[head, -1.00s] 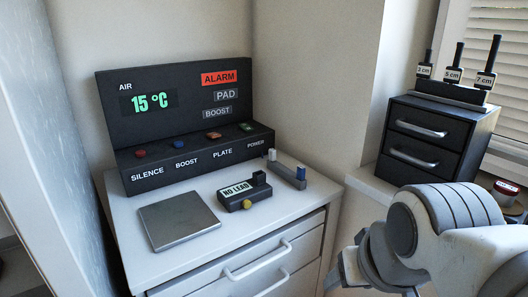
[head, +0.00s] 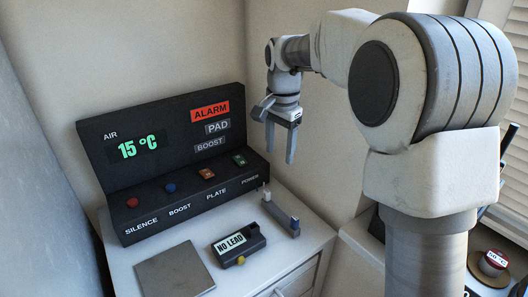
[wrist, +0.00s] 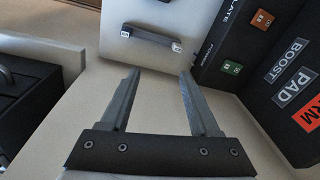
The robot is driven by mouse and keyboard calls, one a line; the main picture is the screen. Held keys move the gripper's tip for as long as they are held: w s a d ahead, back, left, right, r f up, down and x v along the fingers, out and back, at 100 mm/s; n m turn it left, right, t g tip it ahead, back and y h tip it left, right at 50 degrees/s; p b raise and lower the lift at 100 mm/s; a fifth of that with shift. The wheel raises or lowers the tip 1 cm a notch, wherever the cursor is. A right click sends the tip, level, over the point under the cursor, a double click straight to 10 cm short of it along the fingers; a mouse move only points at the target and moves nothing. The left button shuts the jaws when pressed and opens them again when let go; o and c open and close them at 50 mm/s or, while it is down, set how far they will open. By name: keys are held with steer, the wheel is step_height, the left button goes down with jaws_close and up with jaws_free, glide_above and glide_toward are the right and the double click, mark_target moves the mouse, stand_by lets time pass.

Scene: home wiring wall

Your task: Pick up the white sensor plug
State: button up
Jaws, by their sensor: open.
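The white sensor plug (head: 265,195) stands at the far end of a small grey rack (head: 281,213), near the POWER end of the panel. A blue plug (head: 295,223) stands at the rack's near end. In the wrist view the white plug (wrist: 177,46) is at the right end of the rack, beyond my fingertips. My gripper (head: 280,152) is open and empty, pointing down, well above the rack. Nothing is between its fingers (wrist: 160,75).
A black panel (head: 120,180) with 15 °C and a red ALARM lamp stands at the back left of the white cabinet top. A black NO LEAD box (head: 239,246) and a grey plate (head: 174,272) lie in front. The wall is close behind my gripper.

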steer(key=m+g+p, duration=0.1)
steer(key=m+p, duration=0.1)
steer(key=p, duration=0.2)
glide_above(267, 191)
steer(key=f, duration=1.3)
steer(key=shift+a+f, duration=0.3)
steer(key=shift+f, duration=0.1)
steer(key=shift+w+d+f, duration=0.1)
steer(key=shift+d+f, duration=0.05)
steer(key=shift+f, duration=1.2)
steer(key=shift+d+f, duration=0.15)
steer(key=shift+f, duration=1.15)
jaws_close()
